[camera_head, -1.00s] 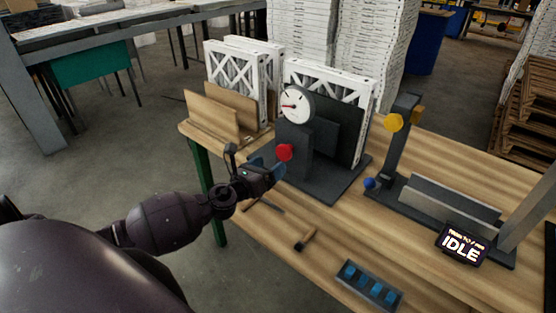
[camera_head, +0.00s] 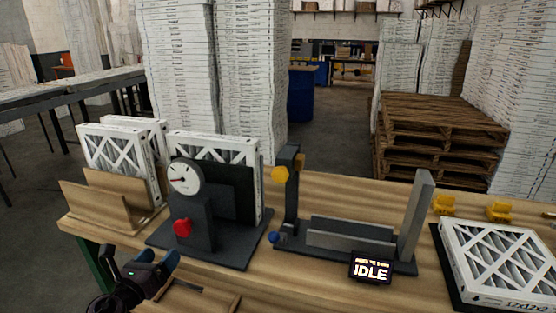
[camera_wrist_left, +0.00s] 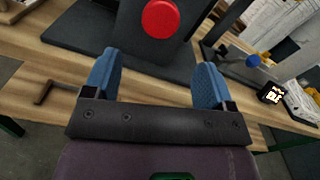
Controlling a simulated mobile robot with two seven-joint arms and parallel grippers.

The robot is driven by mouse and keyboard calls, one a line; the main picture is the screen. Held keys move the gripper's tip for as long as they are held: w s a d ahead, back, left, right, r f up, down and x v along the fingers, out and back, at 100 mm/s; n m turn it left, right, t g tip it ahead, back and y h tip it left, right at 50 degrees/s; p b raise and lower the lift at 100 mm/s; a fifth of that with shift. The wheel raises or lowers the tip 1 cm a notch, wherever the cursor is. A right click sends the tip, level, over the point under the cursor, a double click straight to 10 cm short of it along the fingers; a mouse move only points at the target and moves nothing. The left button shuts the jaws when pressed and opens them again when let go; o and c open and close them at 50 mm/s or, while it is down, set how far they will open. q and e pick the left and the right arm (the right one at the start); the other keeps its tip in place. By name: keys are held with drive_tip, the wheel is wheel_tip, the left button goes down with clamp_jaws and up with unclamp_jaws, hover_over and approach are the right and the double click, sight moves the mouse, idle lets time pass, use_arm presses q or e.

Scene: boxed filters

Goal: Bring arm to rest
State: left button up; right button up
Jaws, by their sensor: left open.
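My left gripper (camera_head: 155,268) is at the lower left of the head view, by the front edge of the wooden table (camera_head: 225,283). It is open. In the left wrist view its two blue fingers (camera_wrist_left: 153,82) stand wide apart with nothing between them. The dark gauge stand (camera_head: 200,215) with a red button (camera_head: 183,227) is just beyond the gripper, and a gap shows between them. The red button also shows in the left wrist view (camera_wrist_left: 161,19), ahead of the fingers. My right gripper is not in view.
A wooden rack (camera_head: 112,207) with white boxed filters (camera_head: 112,158) stands at left. A fixture (camera_head: 350,236) with an IDLE display (camera_head: 371,269) is at centre right. A filter (camera_head: 505,262) lies at far right. Pallets (camera_head: 435,140) stand behind the table.

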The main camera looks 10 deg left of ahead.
use_arm(q)
drive_tip(key=s+d+f+n+g, duration=0.2)
drive_tip(key=s+f+n, duration=0.3)
drive_tip(key=n, duration=0.6)
drive_tip(key=s+d+f+n+g+y, duration=0.1)
drive_tip(key=s+d+f+n, duration=0.4)
drive_tip(key=n, duration=0.6)
drive_tip(key=s+d+f+n+g, duration=0.3)
drive_tip(key=s+d+f+n, duration=0.1)
drive_tip(key=s+f+n, duration=0.3)
drive_tip(key=s+n, duration=0.2)
drive_tip(key=n, duration=0.1)
drive_tip(key=shift+f+n+y, duration=0.2)
drive_tip(key=shift+n+y, duration=0.2)
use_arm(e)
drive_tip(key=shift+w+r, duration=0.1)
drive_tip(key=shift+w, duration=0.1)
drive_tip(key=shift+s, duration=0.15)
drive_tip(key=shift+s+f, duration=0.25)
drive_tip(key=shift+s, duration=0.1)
